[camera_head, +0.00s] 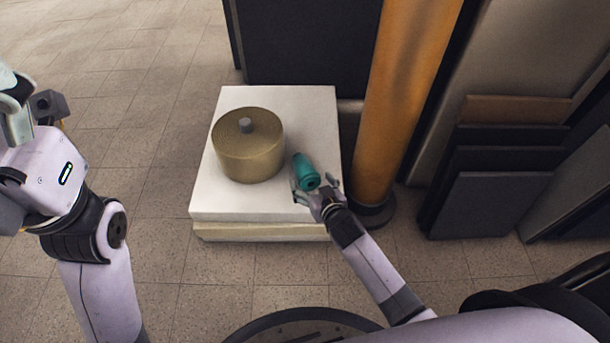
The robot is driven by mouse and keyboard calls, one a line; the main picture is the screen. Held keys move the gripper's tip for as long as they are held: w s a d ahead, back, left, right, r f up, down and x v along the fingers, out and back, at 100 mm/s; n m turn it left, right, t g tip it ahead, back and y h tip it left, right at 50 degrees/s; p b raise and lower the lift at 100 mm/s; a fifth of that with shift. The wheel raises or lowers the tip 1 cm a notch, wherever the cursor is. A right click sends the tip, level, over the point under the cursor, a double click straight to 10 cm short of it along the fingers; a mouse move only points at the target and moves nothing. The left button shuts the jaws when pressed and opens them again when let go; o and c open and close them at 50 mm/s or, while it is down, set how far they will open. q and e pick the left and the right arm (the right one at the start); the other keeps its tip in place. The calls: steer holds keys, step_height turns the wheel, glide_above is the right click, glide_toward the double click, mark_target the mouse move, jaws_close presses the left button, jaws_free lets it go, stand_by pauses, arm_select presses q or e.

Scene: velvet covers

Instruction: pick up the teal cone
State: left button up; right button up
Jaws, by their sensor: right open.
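The teal cone (304,169) is on the right part of the white block's top, beside a gold-brown drum. Its wide, dark-centred end points toward my right gripper (316,190). The right gripper is open, with its fingers at the near end of the cone; I cannot tell whether they touch it. My left arm is at the left edge of the view, and its gripper fingers cannot be made out clearly.
The white block (221,197) stands on a tiled floor. The round gold-brown drum (249,160) with a grey knob sits on it. An orange column (401,90) stands close to the right. Dark panels (488,203) lean at the right. The floor at left is clear.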

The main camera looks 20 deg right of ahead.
steer(key=shift+b+x, duration=0.55)
steer(key=shift+x, duration=0.8)
steer(key=c, duration=1.2)
